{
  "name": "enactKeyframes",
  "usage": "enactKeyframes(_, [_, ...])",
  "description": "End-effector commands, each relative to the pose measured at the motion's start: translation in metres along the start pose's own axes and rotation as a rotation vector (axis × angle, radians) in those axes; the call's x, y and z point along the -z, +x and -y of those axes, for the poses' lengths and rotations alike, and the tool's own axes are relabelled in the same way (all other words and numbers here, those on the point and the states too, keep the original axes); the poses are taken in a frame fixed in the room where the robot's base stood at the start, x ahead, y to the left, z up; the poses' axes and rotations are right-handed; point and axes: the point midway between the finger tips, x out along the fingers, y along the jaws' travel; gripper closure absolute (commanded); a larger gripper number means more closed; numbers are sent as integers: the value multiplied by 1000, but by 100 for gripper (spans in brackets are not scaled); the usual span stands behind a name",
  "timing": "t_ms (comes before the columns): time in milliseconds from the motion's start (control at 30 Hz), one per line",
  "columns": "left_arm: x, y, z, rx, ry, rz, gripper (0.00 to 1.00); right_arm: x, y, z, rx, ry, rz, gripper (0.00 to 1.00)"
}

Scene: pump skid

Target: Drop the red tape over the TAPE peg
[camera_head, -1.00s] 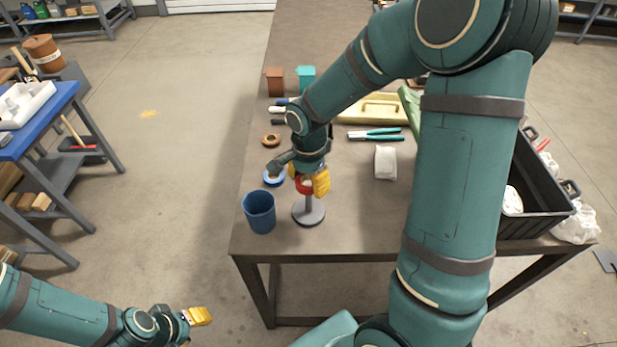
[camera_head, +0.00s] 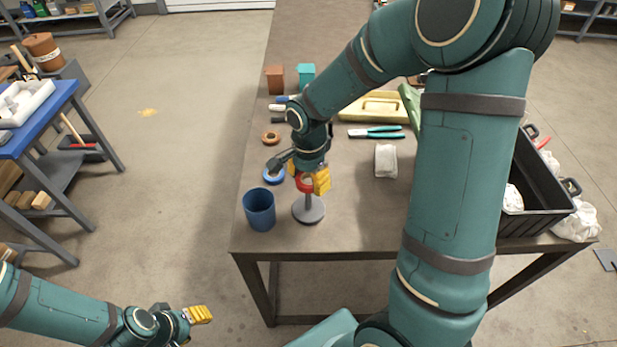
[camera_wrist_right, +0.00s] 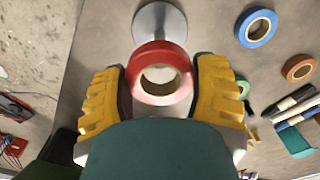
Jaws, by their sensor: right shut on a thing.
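The red tape (camera_head: 304,184) is a roll gripped between the yellow fingers of my right gripper (camera_head: 311,178), just above a grey peg stand (camera_head: 308,211) with a round base. In the right wrist view the red tape (camera_wrist_right: 160,75) lies between the two fingers (camera_wrist_right: 165,95), its hole facing the camera. The stand's base (camera_wrist_right: 172,18) shows beyond it. The post's top is hidden behind the tape and fingers, so I cannot tell whether the roll is around it. No TAPE label is readable. My left gripper (camera_head: 200,315) is off the table at lower left, its finger gap unclear.
A blue cup (camera_head: 259,210) stands just left of the stand. A blue tape roll (camera_head: 273,176) and an orange-brown roll (camera_head: 271,137) lie behind. The table's front edge is close.

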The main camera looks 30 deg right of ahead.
Motion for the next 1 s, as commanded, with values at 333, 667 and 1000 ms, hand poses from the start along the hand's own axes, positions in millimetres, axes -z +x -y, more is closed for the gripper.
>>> enactKeyframes(333, [0, 2, 1, 0, 0, 0, 53, 0, 0, 0, 1, 0, 0, 66])
enactKeyframes(667, [0, 3, 1, 0, 0, 0, 53, 0, 1, 0, 0, 0, 0, 66])
enactKeyframes(1000, [-1, 9, 4, 0, 0, 0, 53, 0, 9, 0, 0, 0, 0, 66])
